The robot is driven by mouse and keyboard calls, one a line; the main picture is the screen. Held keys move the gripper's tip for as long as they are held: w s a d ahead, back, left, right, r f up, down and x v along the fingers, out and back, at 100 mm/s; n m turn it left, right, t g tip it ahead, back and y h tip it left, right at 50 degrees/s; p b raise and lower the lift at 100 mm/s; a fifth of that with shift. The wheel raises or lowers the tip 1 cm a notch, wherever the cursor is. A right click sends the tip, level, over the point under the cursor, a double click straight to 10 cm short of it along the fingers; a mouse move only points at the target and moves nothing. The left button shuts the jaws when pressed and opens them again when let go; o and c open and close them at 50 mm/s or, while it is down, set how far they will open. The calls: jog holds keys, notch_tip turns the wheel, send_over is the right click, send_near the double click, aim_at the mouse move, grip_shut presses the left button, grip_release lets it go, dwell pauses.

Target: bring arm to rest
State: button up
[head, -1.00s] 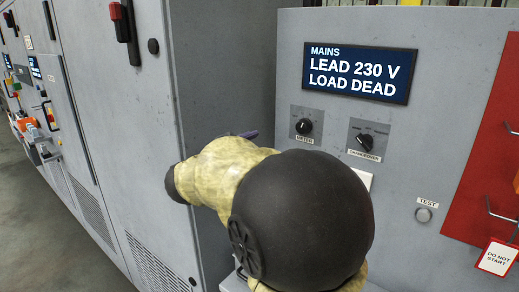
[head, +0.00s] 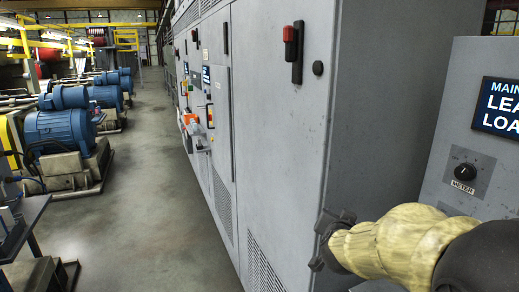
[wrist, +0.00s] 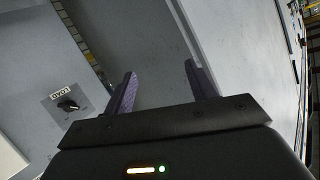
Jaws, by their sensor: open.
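My arm, in a yellowish cover with dark joints, reaches in at the lower right of the head view. My gripper (wrist: 160,88) shows in the wrist view with its two purple-grey fingers spread apart and nothing between them. In the head view only a small dark part of the gripper end shows near the cabinet's corner, mostly behind the arm. Past the fingers in the wrist view is a plain grey cabinet face. I cannot tell how far the fingers are from it.
A tall grey cabinet row (head: 285,150) stands close to my arm. The mains panel (head: 455,130) with its meter knob (head: 465,172) is at the right. Blue motors (head: 60,133) stand at the left. The aisle floor (head: 165,190) between is clear.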

jog(key=s+a+f+n+g+y, duration=0.2)
jog(key=s+f+g, duration=0.3)
jog(key=s+f, duration=0.3)
jog(key=s+a+f+n+g+y, duration=0.2)
jog(key=s+f+n+g, duration=0.3)
jog(key=s+f, duration=0.4)
jog(key=s, duration=0.3)
jog(key=shift+a+f+g, duration=0.3)
jog(key=shift+a, duration=0.1)
